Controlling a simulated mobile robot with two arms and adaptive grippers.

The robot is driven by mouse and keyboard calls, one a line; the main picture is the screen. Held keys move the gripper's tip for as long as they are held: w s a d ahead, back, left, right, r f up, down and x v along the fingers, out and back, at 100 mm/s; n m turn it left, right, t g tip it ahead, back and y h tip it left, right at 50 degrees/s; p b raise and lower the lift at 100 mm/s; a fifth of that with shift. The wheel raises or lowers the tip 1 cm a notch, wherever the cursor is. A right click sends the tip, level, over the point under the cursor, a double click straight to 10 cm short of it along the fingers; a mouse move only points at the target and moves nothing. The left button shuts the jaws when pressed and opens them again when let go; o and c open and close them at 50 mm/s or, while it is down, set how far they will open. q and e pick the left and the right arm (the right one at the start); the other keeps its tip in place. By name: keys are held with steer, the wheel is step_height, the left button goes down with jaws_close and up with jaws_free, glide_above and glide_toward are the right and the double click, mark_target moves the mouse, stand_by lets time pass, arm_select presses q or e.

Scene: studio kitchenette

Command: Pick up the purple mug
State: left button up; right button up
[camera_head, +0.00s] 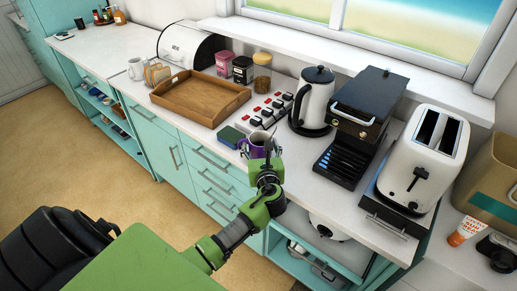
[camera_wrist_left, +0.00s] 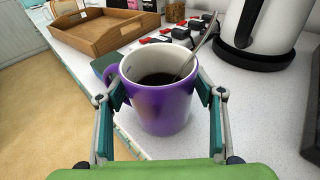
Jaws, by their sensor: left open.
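The purple mug (camera_wrist_left: 160,104) stands upright on the white counter, with dark liquid and a metal spoon (camera_wrist_left: 195,48) in it. My left gripper (camera_wrist_left: 163,95) is open, with one finger on each side of the mug. I cannot tell whether the fingers touch it. In the head view the mug (camera_head: 258,142) is partly hidden behind my left gripper (camera_head: 266,160). My right gripper is not in view.
A blue-green sponge (camera_head: 231,136) lies left of the mug. Behind are a power strip (camera_head: 268,109) and a kettle (camera_head: 313,103). A wooden tray (camera_head: 187,104) is at the back left. A black coffee machine (camera_head: 345,150) and a toaster (camera_head: 425,150) stand to the right.

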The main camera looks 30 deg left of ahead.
arm_select(q)
steer(key=c, duration=1.3)
steer(key=shift+r, duration=0.15)
steer(key=shift+r, duration=0.1)
steer(key=shift+r, duration=1.1)
steer(key=shift+s+d+r+b, duration=0.15)
steer(key=shift+s+d+r, duration=0.4)
steer(key=shift+s+r, duration=1.45)
steer(key=shift+s+d+r+b, duration=0.2)
steer(key=shift+s+d+r, duration=0.35)
steer(key=shift+s+r, duration=1.4)
steer(key=shift+s+d+r+b, duration=0.15)
steer(key=shift+s+d+r, duration=0.4)
steer(key=shift+s+r, duration=1.45)
steer(key=shift+s+f, duration=0.7)
steer(key=shift+s, duration=0.15)
